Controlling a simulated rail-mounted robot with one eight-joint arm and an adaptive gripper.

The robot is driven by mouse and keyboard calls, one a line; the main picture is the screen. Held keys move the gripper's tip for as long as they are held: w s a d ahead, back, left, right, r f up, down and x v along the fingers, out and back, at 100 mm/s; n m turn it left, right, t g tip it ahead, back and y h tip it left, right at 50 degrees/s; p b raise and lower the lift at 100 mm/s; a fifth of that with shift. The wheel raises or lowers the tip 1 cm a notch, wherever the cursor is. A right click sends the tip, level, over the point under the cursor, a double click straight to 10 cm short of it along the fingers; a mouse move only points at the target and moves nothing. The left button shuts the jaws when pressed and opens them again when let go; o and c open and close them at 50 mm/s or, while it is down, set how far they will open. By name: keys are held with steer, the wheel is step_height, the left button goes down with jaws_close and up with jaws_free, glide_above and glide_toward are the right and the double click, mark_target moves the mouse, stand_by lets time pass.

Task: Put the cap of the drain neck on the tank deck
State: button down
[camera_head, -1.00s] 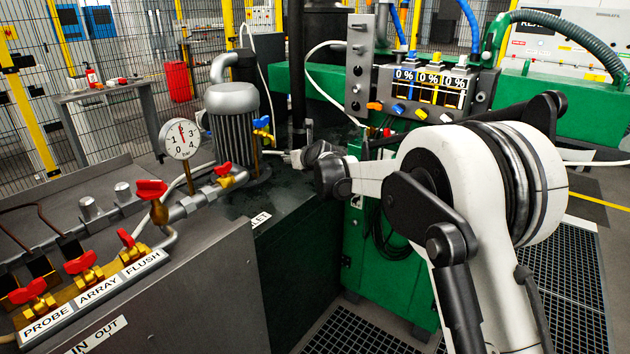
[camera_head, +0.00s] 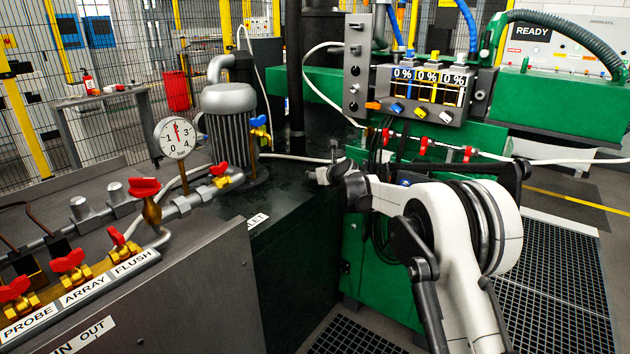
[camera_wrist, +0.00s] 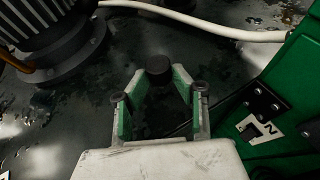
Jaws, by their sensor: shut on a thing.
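The tank deck (camera_head: 285,182) is the dark, wet top right of the motor; it also fills much of the wrist view (camera_wrist: 225,75). My gripper (camera_head: 322,174) is over the deck near its right side, beside the green cabinet. In the wrist view my gripper (camera_wrist: 158,100) has its two green-padded fingers on either side of a dark round piece, taken as the cap (camera_wrist: 158,68). It is shut on this cap, whose lower part is dark and hard to make out. I cannot tell whether the cap touches the deck. I cannot make out the drain neck.
The finned motor (camera_head: 228,130) stands left of my gripper. A white hose (camera_head: 290,157) runs across the deck behind it. The green cabinet (camera_head: 385,265) borders the deck on the right. A gauge (camera_head: 175,138) and red-handled valves (camera_head: 145,188) are at the left.

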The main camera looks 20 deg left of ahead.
steer(key=shift+f, duration=0.65)
steer(key=shift+f+b, duration=0.3)
steer(key=shift+f, duration=0.1)
steer(key=shift+f, duration=0.2)
steer(key=c, duration=1.4)
jaws_free()
steer(key=shift+r, duration=0.2)
steer(key=p+v, duration=0.1)
steer(key=v, duration=0.3)
steer(key=p+v, duration=0.1)
steer(key=v, duration=0.3)
steer(key=p+v, duration=0.1)
steer(key=v, duration=0.3)
steer(key=shift+r, duration=0.45)
